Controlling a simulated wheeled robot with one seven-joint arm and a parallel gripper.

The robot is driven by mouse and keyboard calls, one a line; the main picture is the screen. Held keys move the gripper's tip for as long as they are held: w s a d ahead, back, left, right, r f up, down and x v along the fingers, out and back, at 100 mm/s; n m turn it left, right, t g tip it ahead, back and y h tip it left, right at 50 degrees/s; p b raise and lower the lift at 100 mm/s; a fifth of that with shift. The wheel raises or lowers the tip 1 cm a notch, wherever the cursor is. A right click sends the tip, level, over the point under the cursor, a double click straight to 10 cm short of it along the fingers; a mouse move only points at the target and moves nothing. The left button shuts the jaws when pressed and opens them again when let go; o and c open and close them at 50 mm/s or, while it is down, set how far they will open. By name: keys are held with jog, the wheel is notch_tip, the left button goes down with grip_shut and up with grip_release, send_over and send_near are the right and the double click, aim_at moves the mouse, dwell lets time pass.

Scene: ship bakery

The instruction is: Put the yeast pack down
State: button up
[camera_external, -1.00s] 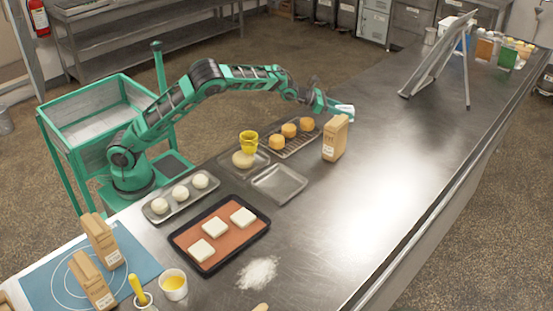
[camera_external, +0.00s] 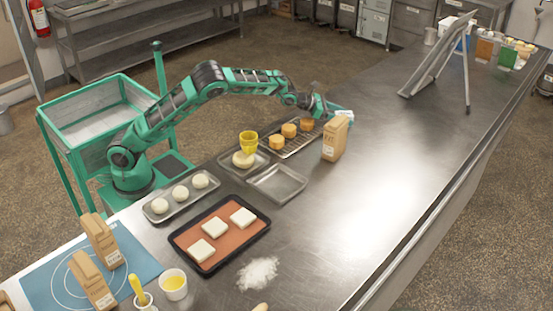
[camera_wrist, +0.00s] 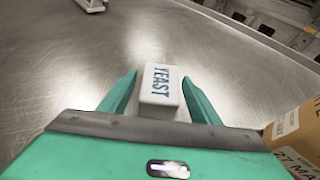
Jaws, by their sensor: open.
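The yeast pack (camera_wrist: 160,88) is a small white block with "YEAST" in dark letters. In the wrist view it stands on the steel worktop between the two green fingers of my gripper (camera_wrist: 160,92), with a gap visible at its sides. My gripper is open around it. In the external view my gripper (camera_external: 335,109) is low over the worktop behind a brown paper bag, and the pack (camera_external: 345,115) shows only in part there.
The brown bag (camera_external: 334,139) stands close beside my gripper; it also shows in the wrist view (camera_wrist: 295,135). A wire rack (camera_external: 291,146) with orange-brown cakes lies to the left. The steel worktop (camera_external: 410,140) to the right is clear.

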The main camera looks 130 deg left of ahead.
jog(key=v, duration=1)
jog(key=shift+s+d+f, duration=0.1)
jog(key=shift+s+f, duration=0.05)
jog(key=shift+f, duration=0.1)
jog(key=shift+v, duration=0.95)
jog(key=shift+r, duration=0.15)
